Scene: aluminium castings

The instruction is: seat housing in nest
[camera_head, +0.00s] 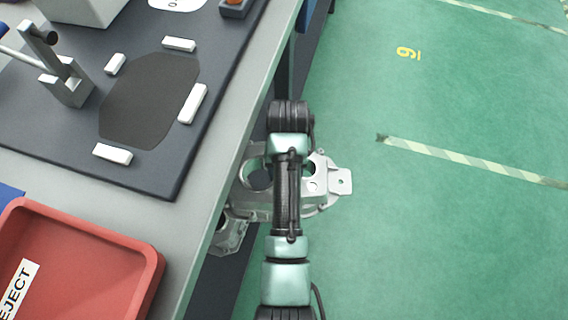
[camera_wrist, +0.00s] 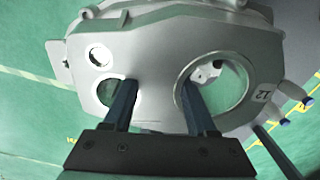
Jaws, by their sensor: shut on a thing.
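The housing (camera_head: 250,206) is a silver-grey casting with a large round hole and smaller holes. In the head view it is beside the bench's right edge, partly covered by my arm. In the wrist view the housing (camera_wrist: 150,60) fills the upper middle and bears the number 12. My gripper (camera_wrist: 158,92) is shut on the housing's web, one finger at a smaller hole, the other at the large hole. The fingertips are hidden in the head view. The nest (camera_head: 150,100) is an empty dark, angular area on the dark plate, with white pads around it, left of the housing.
A toggle clamp (camera_head: 66,84) stands left of the nest. A red reject tray (camera_head: 150,262) is at the lower left. A pale block (camera_head: 85,8) and a control box (camera_head: 235,8) are at the back. The green floor (camera_head: 440,240) at right is clear.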

